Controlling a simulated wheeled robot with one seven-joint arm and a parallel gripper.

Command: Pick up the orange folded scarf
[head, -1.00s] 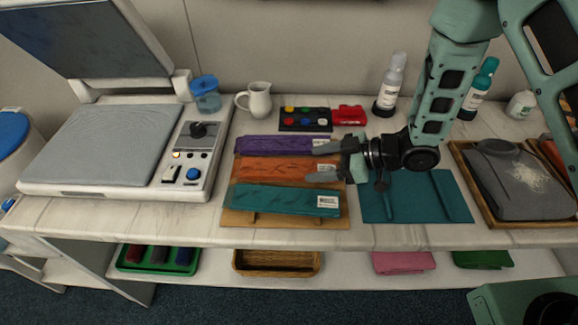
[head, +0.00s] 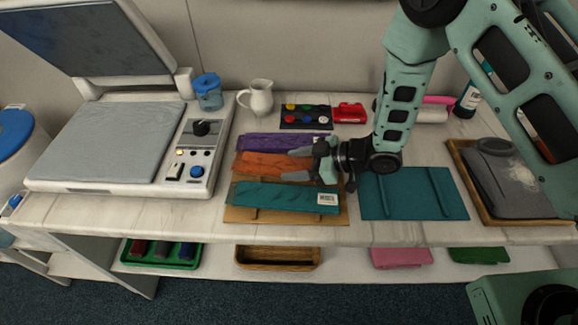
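The orange folded scarf (head: 262,165) lies on a wooden board (head: 243,215), between a purple folded scarf (head: 275,143) behind it and a teal folded scarf (head: 270,195) in front. My gripper (head: 296,165) reaches in from the right, over the right half of the orange scarf. Its two grey fingers are spread apart, one toward the purple scarf and one toward the teal scarf. No cloth shows lifted between them. The gripper hides the right end of the orange scarf. I cannot tell whether the fingers touch the cloth.
A heat press (head: 105,145) with its lid raised stands on the left. A white jug (head: 258,98) and a dark tray of coloured discs (head: 305,117) are behind the scarves. A teal mat (head: 412,205) lies right of the board, and a tray with a grey garment (head: 508,180) beyond it.

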